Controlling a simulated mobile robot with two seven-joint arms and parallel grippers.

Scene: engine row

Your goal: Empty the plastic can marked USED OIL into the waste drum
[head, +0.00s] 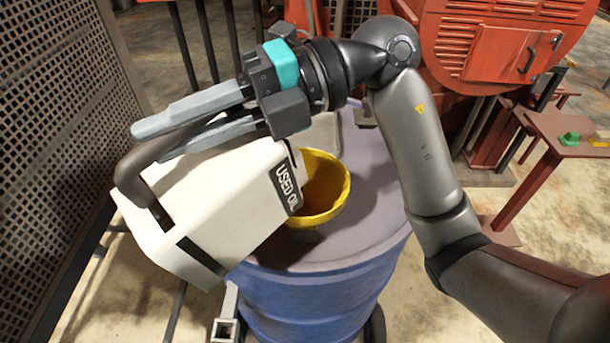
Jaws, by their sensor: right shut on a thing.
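The white plastic can marked USED OIL (225,210) is tilted in the air at the left of the blue waste drum (320,295). My right gripper (150,142) is shut on the can's dark handle (135,180). A yellow funnel (325,190) sits on top of the drum. The can's upper right end is over the funnel's left side and hides part of it. The can's mouth is hidden behind the can and my gripper, and I cannot see any oil flowing. My left gripper is not in view.
A perforated metal panel (50,120) stands close at the left. A red machine (500,45) is behind, at the upper right. A small reddish-brown table (555,130) with green and yellow pieces stands at the right. Bare floor lies between.

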